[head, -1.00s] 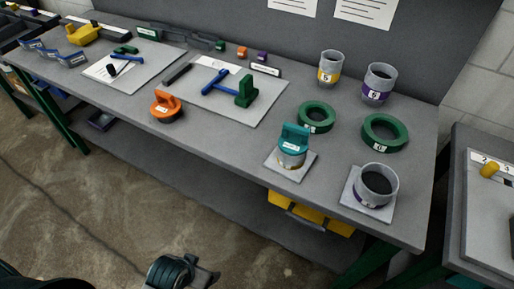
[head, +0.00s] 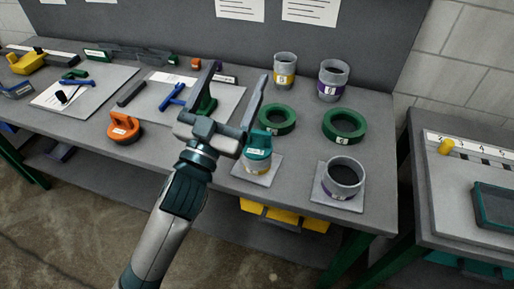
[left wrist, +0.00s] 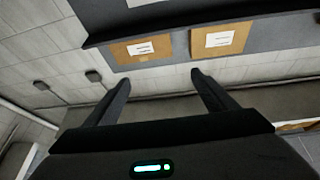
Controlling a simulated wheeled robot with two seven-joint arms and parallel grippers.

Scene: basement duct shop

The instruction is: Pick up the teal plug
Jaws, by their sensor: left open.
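The teal plug (head: 258,145) has a handle on top and sits in a light grey ring on a square pale plate (head: 250,174) near the bench's front edge. My left gripper (head: 236,82) is open and empty, raised above the bench to the left of the plug. Its fingers point up and away, and its right finger passes close to the plug in the picture. In the left wrist view the open fingers (left wrist: 160,82) face the wall and have nothing between them. My right gripper is not in view.
Green rings (head: 344,126) lie behind and right of the plug. An open grey collar (head: 343,177) stands on a plate to its right, and two labelled cups (head: 333,80) stand at the back. An orange plug (head: 124,128) is at the left. The front bench strip is mostly clear.

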